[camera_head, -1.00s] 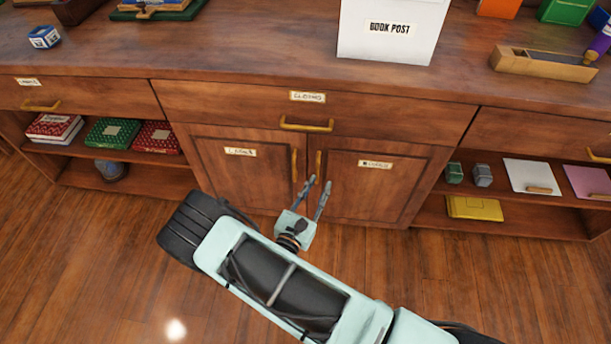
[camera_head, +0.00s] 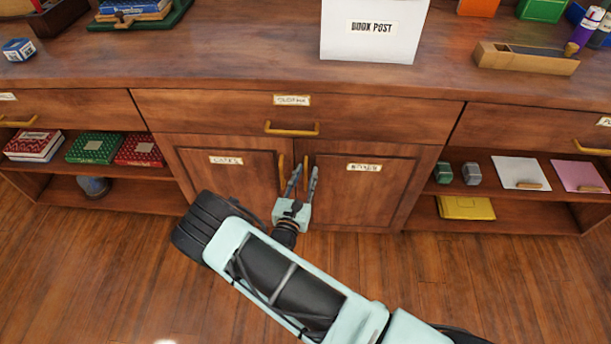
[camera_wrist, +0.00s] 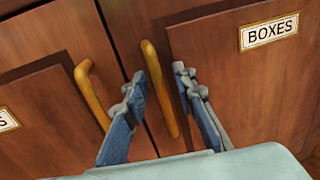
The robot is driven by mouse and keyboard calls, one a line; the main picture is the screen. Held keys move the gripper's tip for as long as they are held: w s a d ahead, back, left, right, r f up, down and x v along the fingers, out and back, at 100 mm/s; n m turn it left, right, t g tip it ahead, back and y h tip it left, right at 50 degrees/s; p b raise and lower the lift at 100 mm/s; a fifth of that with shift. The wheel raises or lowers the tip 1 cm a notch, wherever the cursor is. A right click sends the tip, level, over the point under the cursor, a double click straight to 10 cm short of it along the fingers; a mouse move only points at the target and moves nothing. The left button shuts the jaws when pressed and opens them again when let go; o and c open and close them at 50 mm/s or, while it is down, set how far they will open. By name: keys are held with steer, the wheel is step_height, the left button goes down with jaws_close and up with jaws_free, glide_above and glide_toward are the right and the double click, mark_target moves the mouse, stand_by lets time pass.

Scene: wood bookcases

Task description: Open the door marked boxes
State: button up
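The door marked BOXES (camera_head: 365,190) is the right of two closed wooden doors under the middle drawer; its label (camera_wrist: 269,32) reads clearly in the wrist view. Its upright brass handle (camera_wrist: 160,90) is near the door's left edge. My gripper (camera_wrist: 157,82) is open, with one finger on each side of this handle in the wrist view. I cannot tell whether the fingers touch it. In the head view, my gripper (camera_head: 299,182) is in front of the two doors' meeting edge and hides the lower part of the handle.
The left door (camera_head: 226,172) is closed and has its own handle (camera_wrist: 90,95), close to my left finger. A closed drawer (camera_head: 220,110) with a brass pull is above. Open shelves with boxes and papers flank the doors. Bare wood floor (camera_head: 500,290) lies in front.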

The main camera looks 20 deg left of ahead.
jaws_close()
steer(key=shift+s, duration=0.1)
stand_by(0.6)
